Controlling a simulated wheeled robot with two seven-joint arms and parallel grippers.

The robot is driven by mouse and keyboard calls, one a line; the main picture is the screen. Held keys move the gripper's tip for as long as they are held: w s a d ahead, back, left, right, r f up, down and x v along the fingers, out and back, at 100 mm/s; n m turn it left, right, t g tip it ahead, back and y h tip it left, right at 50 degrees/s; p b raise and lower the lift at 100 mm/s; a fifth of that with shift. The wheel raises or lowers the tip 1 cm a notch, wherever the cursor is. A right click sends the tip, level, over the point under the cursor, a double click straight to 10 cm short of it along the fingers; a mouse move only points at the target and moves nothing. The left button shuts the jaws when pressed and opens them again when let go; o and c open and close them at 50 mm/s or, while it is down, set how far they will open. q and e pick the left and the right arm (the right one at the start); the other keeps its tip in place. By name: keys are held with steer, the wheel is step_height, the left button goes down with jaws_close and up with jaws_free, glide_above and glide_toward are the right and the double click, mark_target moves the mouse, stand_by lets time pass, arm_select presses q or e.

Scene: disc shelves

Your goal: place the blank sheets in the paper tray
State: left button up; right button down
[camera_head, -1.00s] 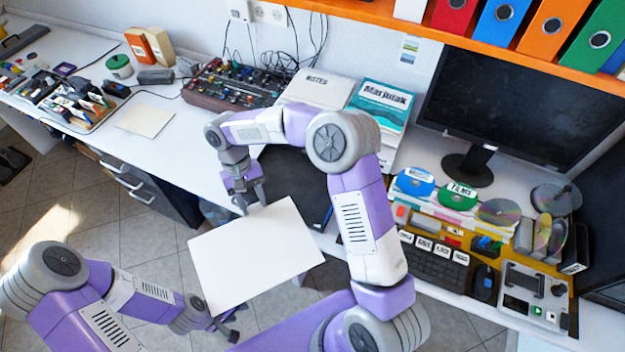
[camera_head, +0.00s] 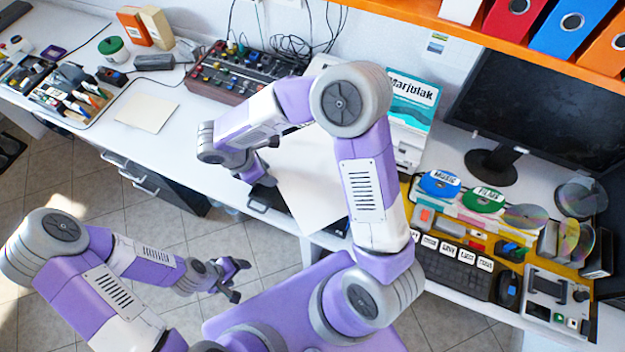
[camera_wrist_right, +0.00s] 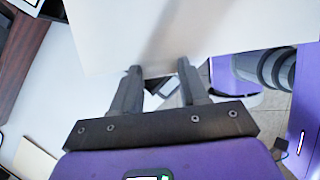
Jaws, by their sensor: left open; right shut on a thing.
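A white blank sheet (camera_head: 312,195) is held by my right gripper (camera_head: 262,172), over the desk's front edge in the head view. My right arm covers part of it. The right wrist view shows the sheet (camera_wrist_right: 195,30) at the tips of the right gripper (camera_wrist_right: 158,75). A dark flat thing (camera_head: 262,204) lies under the sheet on the desk, mostly hidden; I cannot tell whether it is the paper tray. My left gripper (camera_head: 236,281) is open and empty, below the desk edge and apart from the sheet.
A pale square sheet or pad (camera_head: 147,112) lies on the desk at left. A control panel with knobs (camera_head: 243,72) stands behind my right gripper. A teal-and-white book (camera_head: 412,100), monitor (camera_head: 535,110), keyboard (camera_head: 452,268) and disc holders are at right. Bare desk lies left of the gripper.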

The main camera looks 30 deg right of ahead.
mark_target(278, 185)
steer(key=s+n+t, duration=0.1)
steer(key=n, duration=0.1)
steer(key=s+n, duration=0.1)
steer(key=n, duration=0.1)
steer(key=s+f+n+t, duration=0.1)
steer(key=s+n, duration=0.1)
steer(key=n, duration=0.1)
steer(key=shift+d+t+y+p, duration=0.3)
steer(key=shift+d+y+p, duration=0.05)
steer(key=shift+d+y, duration=0.05)
steer(key=shift+n, duration=0.3)
step_height(278, 185, down, 10)
steer(key=b, duration=0.3)
steer(key=shift+s+r+b, duration=0.15)
steer(key=shift+r+b, duration=0.05)
steer(key=shift+b, duration=0.1)
steer(key=shift+f, duration=0.3)
